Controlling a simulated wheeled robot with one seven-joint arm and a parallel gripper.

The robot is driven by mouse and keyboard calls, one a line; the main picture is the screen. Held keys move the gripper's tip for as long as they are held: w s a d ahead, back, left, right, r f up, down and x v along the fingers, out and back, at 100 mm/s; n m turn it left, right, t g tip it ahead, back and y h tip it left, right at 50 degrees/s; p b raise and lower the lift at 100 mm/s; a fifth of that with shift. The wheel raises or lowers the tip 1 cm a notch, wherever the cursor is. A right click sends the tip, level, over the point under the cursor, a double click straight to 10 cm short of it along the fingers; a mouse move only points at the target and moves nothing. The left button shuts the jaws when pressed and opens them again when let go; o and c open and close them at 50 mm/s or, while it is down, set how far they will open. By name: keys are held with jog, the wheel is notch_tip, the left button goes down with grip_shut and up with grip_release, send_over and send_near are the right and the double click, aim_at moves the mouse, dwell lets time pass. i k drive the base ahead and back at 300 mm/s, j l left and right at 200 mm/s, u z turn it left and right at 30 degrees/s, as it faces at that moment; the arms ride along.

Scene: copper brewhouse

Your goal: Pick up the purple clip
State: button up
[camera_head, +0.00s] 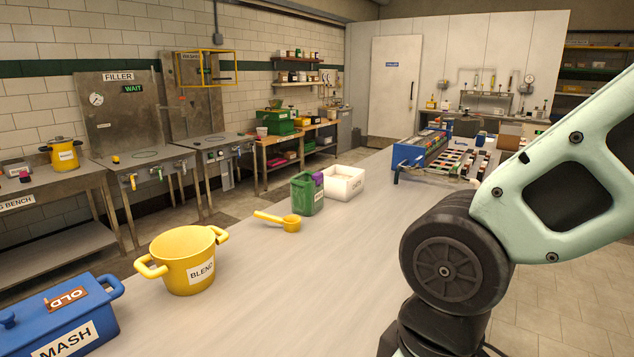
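A small purple piece (318,179), which looks like the purple clip, shows at the upper right edge of a green container (303,197) on the long table. I cannot tell whether it is fastened on the container or stands just behind it. A white box (343,190) sits close to its right. My arm's pale green and black links fill the right side of the view. My gripper is outside the frame.
A yellow scoop (280,219), a yellow BLEND pot (187,262) and a blue MASH box (62,318) stand along the table's left side. A blue rack (412,153) of small items is farther back. The table (250,320) is bare in its front middle.

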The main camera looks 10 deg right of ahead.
aim_at(318, 176)
jog(key=i+l+u, duration=0.15)
jog(key=l, duration=0.25)
jog(key=i+l+u, duration=0.15)
jog(key=i+l, duration=0.15)
jog(key=i+l+u, duration=0.2)
jog(key=l, duration=0.35)
jog(key=i+l+u, duration=0.15)
jog(key=l, duration=0.3)
jog(key=i+l+u, duration=0.15)
jog(key=l, duration=0.35)
jog(key=i+l+u, duration=0.15)
jog(key=l, duration=0.35)
jog(key=l+u, duration=0.15)
jog(key=l, duration=0.35)
